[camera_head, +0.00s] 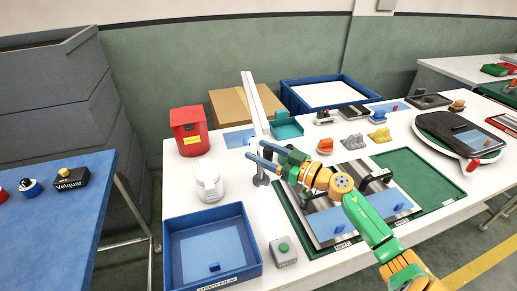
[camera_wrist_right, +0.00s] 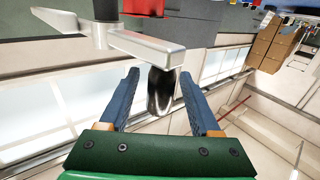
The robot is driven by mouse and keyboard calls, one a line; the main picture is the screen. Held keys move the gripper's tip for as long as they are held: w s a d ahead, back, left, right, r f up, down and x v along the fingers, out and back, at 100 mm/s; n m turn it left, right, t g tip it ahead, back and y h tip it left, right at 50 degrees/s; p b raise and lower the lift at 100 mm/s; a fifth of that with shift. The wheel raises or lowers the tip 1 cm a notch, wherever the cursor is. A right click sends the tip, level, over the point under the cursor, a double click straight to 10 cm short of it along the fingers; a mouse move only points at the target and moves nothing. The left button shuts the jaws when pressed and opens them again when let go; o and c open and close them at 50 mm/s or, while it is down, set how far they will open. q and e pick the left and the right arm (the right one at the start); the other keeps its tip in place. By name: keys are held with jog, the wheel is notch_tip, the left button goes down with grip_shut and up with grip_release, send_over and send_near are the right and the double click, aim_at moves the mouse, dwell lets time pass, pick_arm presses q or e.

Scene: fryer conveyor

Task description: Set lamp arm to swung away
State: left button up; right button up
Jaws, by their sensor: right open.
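The lamp arm shows in the head view as a long pale bar (camera_head: 252,104) at the middle of the table, slanting toward the back, above a small grey round base (camera_head: 260,181). In the right wrist view it is a silver bar (camera_wrist_right: 150,46) with a dark, shiny cylinder (camera_wrist_right: 161,92) hanging from it. My right gripper (camera_head: 256,151) is at the near end of the bar. Its blue fingers (camera_wrist_right: 160,98) are open on either side of the cylinder, with a visible gap at each side. My left gripper is not in view.
A white jar (camera_head: 209,182) and a red bin (camera_head: 188,130) stand left of the lamp. A blue tray (camera_head: 168,255) and a grey box with a green button (camera_head: 283,252) are at the front. A metal plate with black handles lies under my right arm on a green mat (camera_head: 421,187).

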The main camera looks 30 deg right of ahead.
jog(key=shift+w+a, duration=0.15)
jog(key=shift+w, duration=0.4)
jog(key=shift+c, duration=0.2)
grip_shut()
dwell(0.9)
